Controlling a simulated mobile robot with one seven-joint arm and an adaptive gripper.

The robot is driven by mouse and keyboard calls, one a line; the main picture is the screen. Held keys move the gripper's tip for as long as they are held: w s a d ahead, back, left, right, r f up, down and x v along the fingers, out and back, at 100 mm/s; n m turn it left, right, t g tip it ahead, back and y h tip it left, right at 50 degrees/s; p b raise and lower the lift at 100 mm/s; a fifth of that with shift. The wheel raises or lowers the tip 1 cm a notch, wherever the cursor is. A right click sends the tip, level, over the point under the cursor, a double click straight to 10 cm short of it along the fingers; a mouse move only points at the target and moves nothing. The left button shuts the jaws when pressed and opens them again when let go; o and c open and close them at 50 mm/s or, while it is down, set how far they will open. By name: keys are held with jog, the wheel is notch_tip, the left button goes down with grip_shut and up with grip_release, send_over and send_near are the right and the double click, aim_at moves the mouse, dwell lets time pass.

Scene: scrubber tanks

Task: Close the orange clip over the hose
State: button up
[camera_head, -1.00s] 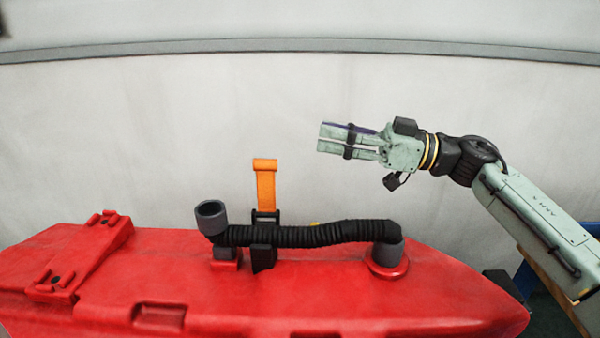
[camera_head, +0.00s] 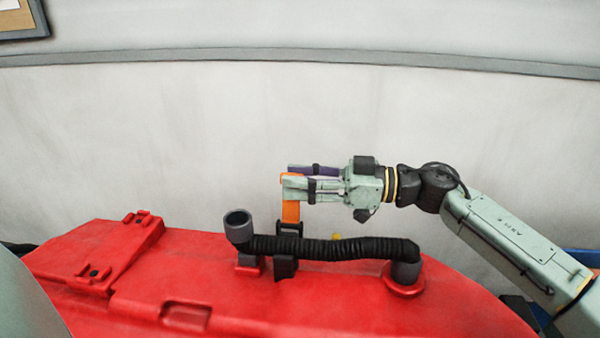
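The orange clip (camera_head: 291,212) stands upright on its black base (camera_head: 285,266), open, behind the hose. The black ribbed hose (camera_head: 335,249) lies across the base, running from a grey open pipe end (camera_head: 238,226) on the left to a grey elbow on the right. My gripper (camera_head: 297,178) is at the clip's top, coming in from the right. Its fingers look apart, one in front of the clip and one behind it. The near finger hides part of the clip's upper end. Contact between the fingers and the clip cannot be made out.
The red tank (camera_head: 200,280) fills the lower part of the view, with raised red brackets at its left. A small yellow part (camera_head: 336,236) shows behind the hose. The space above the tank, left of my gripper, is clear up to the pale wall.

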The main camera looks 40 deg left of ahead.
jog(key=shift+a, duration=0.1)
jog(key=shift+c, duration=0.5)
grip_shut()
dwell(0.3)
